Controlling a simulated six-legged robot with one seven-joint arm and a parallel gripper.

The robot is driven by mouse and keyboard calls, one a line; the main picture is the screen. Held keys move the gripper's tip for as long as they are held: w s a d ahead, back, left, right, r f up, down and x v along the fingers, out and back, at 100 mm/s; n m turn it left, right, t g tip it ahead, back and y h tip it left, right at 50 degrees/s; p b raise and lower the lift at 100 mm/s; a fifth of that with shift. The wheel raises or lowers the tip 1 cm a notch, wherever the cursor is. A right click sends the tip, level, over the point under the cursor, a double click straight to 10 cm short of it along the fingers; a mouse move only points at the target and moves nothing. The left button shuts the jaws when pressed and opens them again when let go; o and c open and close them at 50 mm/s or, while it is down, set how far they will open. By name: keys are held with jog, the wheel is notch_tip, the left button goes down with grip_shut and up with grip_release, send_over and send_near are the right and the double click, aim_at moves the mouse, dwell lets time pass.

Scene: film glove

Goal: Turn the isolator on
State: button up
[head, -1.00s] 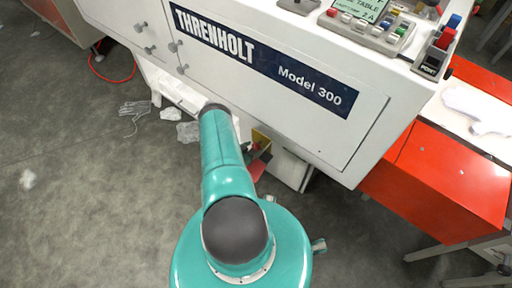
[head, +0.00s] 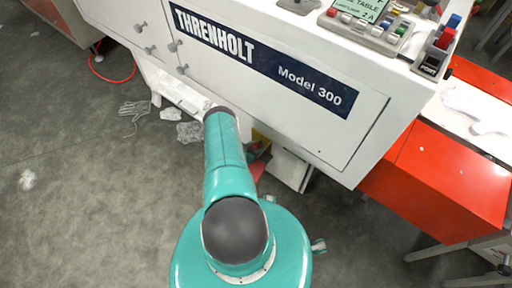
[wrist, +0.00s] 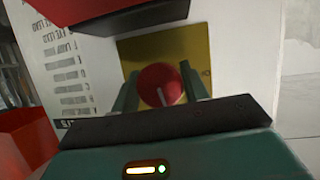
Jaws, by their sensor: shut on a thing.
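The isolator is a round red knob (wrist: 160,85) on a yellow plate (wrist: 196,46) in the wrist view, fixed to a pale panel. A short white mark on the knob's face runs nearly upright, slightly tilted. My gripper (wrist: 160,74) has its two teal fingers on either side of the knob and is shut on it. The lower part of the knob is partly hidden behind the gripper's dark front bar. In the head view, a bit of the yellow plate (head: 260,138) shows beside my arm under the white machine; the knob cannot be made out there.
The white Threnholt machine (head: 345,135) overhangs the work spot. A dark red block (wrist: 105,14) hangs just above the plate in the wrist view. An orange-red cabinet (head: 440,175) stands at right. Crumpled clear plastic (head: 190,131) lies on the floor; the left floor is mostly clear.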

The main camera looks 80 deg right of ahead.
jog(key=shift+m+t, duration=0.5)
jog(key=shift+m, duration=0.4)
jog(key=o, duration=1)
jog(key=shift+c, duration=0.2)
jog(key=v, duration=1.3)
jog(key=shift+a, duration=0.45)
jog(key=shift+w, duration=0.1)
